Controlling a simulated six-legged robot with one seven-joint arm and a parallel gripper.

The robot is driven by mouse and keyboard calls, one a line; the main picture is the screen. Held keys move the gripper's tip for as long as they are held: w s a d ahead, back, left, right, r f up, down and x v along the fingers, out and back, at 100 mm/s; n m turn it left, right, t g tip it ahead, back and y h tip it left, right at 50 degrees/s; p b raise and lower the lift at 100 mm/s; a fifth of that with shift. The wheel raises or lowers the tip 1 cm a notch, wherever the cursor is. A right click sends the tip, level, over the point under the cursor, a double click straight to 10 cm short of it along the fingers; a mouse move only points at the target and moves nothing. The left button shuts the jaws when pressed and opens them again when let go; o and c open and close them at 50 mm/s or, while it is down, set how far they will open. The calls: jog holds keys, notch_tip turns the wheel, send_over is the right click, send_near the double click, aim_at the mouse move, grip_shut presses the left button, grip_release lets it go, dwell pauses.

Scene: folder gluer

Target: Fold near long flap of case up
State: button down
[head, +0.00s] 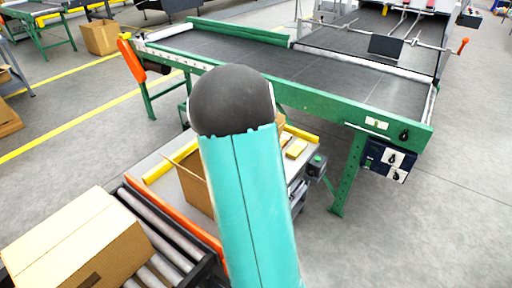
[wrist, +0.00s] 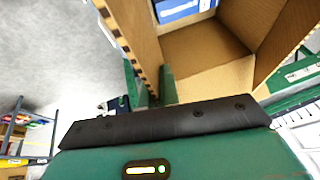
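The case is an open brown cardboard box (head: 194,186) on the small work table in the head view, largely hidden behind my arm. In the wrist view its open inside (wrist: 205,50) fills the upper middle, with a blue item (wrist: 182,9) in it. A cardboard flap (wrist: 133,32) with a corrugated edge runs down toward my gripper (wrist: 151,88). My two green fingers show apart, with the lower end of that flap edge between them; I cannot tell whether they touch it. My gripper is hidden behind my arm in the head view.
A closed carton (head: 78,245) sits on a roller conveyor (head: 165,232) at lower left. Yellow rails (head: 296,148) show on the work table (head: 152,160). The green-framed belt conveyor (head: 330,85) stands behind it. A control box (head: 388,160) hangs under the belt conveyor's right end.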

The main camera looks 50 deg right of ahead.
jog(key=shift+s+a+f, duration=0.1)
jog(key=shift+s+f, duration=0.25)
jog(key=shift+s, duration=0.2)
jog(key=shift+s+f, duration=0.1)
dwell(0.4)
dwell(0.4)
jog(key=c, duration=1.7)
grip_release()
jog(key=shift+o, duration=0.3)
jog(key=shift+w+r, duration=0.2)
jog(key=v, duration=1.3)
jog(key=shift+s+r, duration=0.2)
jog(key=shift+r, duration=0.15)
